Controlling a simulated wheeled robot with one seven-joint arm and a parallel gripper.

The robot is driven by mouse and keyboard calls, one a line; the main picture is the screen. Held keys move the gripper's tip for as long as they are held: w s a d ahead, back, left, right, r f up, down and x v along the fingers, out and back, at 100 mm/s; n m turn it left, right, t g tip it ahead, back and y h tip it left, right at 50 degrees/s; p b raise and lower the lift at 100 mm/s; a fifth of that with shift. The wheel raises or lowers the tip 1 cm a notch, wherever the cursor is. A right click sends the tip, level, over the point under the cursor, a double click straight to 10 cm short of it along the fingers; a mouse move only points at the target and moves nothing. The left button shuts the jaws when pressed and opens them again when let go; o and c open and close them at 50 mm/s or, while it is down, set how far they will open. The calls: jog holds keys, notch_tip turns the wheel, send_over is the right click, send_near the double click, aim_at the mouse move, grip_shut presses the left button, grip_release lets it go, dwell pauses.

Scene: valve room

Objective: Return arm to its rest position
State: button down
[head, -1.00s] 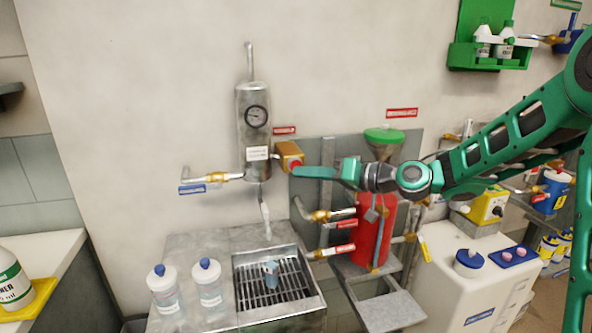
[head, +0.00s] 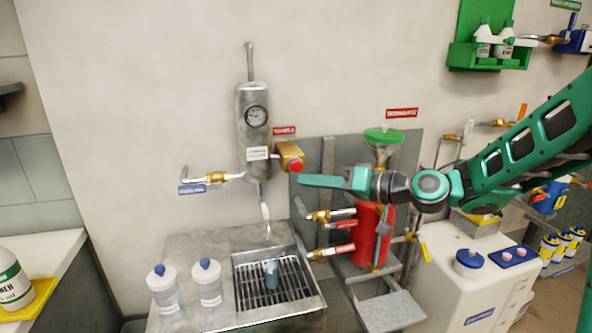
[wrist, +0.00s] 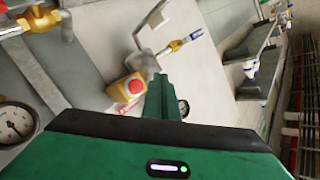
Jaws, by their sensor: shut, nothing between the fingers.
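My gripper (head: 322,181) is green, with its fingers shut and nothing between them. In the head view it points left, in front of the wall, just below the brass box with the red button (head: 290,156). It looks apart from that box. In the wrist view my shut fingers (wrist: 163,97) reach up the middle, and the red button (wrist: 135,87) on its brass box shows just left of them. My green arm comes in from the right edge of the head view and hides part of the wall fittings behind it.
A steel cylinder with a gauge (head: 253,120) hangs on the wall. Below are a drain sink (head: 318,303), two clear bottles (head: 208,283) and a red tank (head: 372,236) under a green funnel (head: 384,136). A white container (head: 452,290) stands at the right.

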jog(key=shift+s+d, duration=0.1)
jog(key=shift+s, duration=0.1)
jog(key=s+d+f+m+g+h, duration=0.1)
jog(key=s+d+f+h, duration=0.3)
jog(key=d, duration=0.4)
jog(key=s+d+f+m+g+h, duration=0.1)
jog(key=s+d+f+h, duration=0.25)
jog(key=d, duration=0.35)
jog(key=s+d+f+m+g+h, duration=0.1)
jog(key=s+d+f+h, duration=0.2)
jog(key=d+f, duration=0.35)
jog(key=s+d+m+g+h, duration=0.2)
jog(key=s+d+m, duration=0.2)
jog(key=s+d, duration=0.4)
jog(key=s+d+r+m+g+h, duration=0.1)
jog(key=s+d+m+g, duration=0.2)
jog(key=s+d, duration=0.5)
jog(key=s+m, duration=0.1)
jog(key=s, duration=0.7)
jog(key=shift+h, duration=0.35)
jog(key=shift+d, duration=0.1)
